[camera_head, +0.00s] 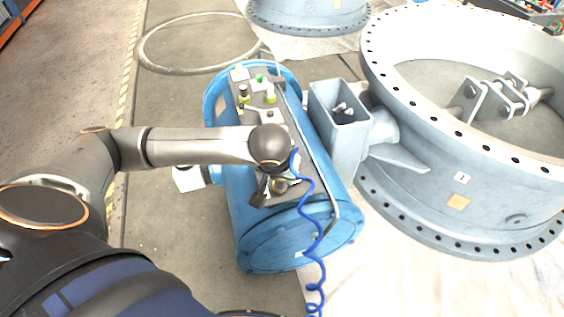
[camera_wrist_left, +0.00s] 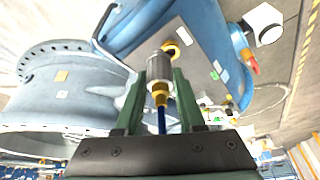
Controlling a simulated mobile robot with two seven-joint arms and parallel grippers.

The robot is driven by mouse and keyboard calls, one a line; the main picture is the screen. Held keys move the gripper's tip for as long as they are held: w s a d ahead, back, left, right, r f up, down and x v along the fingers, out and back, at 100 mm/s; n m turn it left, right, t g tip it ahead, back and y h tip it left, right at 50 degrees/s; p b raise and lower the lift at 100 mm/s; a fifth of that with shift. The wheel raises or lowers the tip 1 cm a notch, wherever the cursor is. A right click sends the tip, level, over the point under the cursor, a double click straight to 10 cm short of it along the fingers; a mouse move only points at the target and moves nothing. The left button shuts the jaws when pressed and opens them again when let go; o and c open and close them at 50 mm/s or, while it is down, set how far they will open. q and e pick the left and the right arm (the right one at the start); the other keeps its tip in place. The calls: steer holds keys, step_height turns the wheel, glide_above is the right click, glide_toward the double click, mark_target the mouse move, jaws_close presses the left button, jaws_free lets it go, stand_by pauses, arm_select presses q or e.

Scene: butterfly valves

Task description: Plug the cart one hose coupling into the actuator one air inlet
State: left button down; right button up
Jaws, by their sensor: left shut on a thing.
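The actuator (camera_head: 240,225) is a large blue cylinder with a grey top plate (camera_head: 262,108); it also fills the upper middle of the left wrist view (camera_wrist_left: 205,25). My left gripper (camera_head: 268,192) is over the near end of that plate. In the left wrist view its green fingers (camera_wrist_left: 158,92) are shut on the hose coupling (camera_wrist_left: 160,72), a silver sleeve with a brass end. The blue coiled hose (camera_head: 318,230) trails from it toward the bottom. The brass air inlet (camera_wrist_left: 172,47) is right at the coupling's front; I cannot tell whether it is seated. My right gripper is out of view.
A large grey flanged valve body (camera_head: 430,205) stands to the right, joined through a grey bracket (camera_head: 340,120). Several small fittings (camera_head: 258,90) stand on the plate's far end. A metal ring (camera_head: 165,65) lies on the floor. The floor left of the actuator is mostly clear.

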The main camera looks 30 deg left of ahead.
arm_select(q)
steer(key=w+a+f+n+b, duration=0.1)
steer(key=w+a+n+b, duration=0.25)
steer(key=w+b, duration=0.25)
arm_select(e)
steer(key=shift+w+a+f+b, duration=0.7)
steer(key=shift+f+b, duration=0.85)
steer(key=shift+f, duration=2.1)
arm_select(q)
steer(key=shift+y, duration=0.5)
steer(key=f, duration=0.2)
steer(key=a+f+b, duration=0.1)
steer(key=f, duration=0.1)
steer(key=f+b, duration=0.1)
steer(key=f, duration=0.1)
steer(key=shift+w+a+f, duration=0.15)
steer(key=shift+w, duration=0.1)
steer(key=shift+f, duration=0.2)
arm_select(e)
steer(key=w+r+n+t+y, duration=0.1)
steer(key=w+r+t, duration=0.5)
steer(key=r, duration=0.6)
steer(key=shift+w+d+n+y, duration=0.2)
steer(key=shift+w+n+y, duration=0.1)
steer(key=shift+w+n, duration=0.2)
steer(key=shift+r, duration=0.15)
